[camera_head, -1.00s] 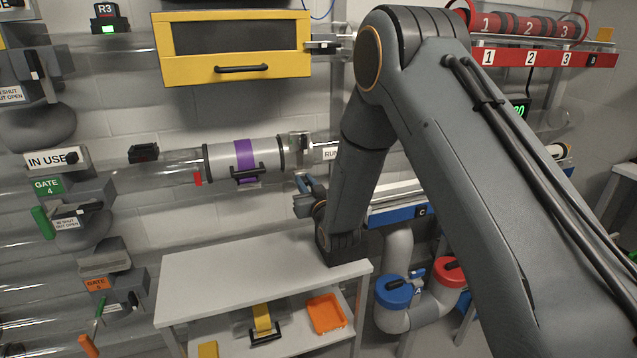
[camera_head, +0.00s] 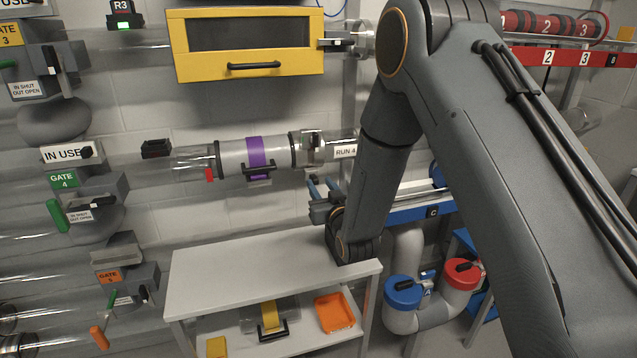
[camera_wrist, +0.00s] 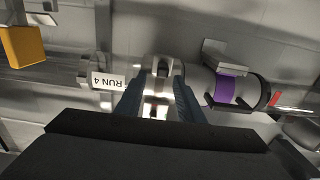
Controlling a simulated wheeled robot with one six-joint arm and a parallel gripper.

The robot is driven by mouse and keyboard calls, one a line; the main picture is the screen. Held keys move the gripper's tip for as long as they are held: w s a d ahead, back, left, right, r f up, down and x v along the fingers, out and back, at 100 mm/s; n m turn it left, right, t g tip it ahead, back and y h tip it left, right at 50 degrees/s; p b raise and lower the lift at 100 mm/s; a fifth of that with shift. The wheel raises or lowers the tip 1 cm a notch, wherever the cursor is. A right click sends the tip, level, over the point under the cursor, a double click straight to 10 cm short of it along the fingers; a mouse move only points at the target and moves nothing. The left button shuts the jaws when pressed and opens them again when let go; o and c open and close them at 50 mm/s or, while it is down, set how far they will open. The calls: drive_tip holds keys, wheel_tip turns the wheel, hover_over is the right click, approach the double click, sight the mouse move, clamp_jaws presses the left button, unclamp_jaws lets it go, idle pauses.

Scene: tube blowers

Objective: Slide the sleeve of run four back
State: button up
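The run four sleeve (camera_head: 229,158) is a grey cylinder with a purple band, dark end rings and a black handle. It lies along the clear horizontal tube, left of a metal clasp (camera_head: 312,146) and the RUN 4 label (camera_head: 345,151). In the wrist view, the purple band (camera_wrist: 236,89) is right of my gripper (camera_wrist: 157,95). My gripper's two blue fingers are apart, with the metal clasp (camera_wrist: 161,70) showing between and beyond them. I cannot tell whether they touch it. In the head view, my gripper (camera_head: 324,187) is just below the clasp, right of the sleeve's handle.
A white bench (camera_head: 250,268) stands below the tube. A yellow-framed box (camera_head: 250,66) hangs above the sleeve. A green GATE 4 label (camera_head: 62,179) and an IN USE sign (camera_head: 62,154) are on the left. A blue rail (camera_head: 410,214) is right of my gripper.

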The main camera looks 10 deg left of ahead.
drive_tip(key=shift+v, duration=2)
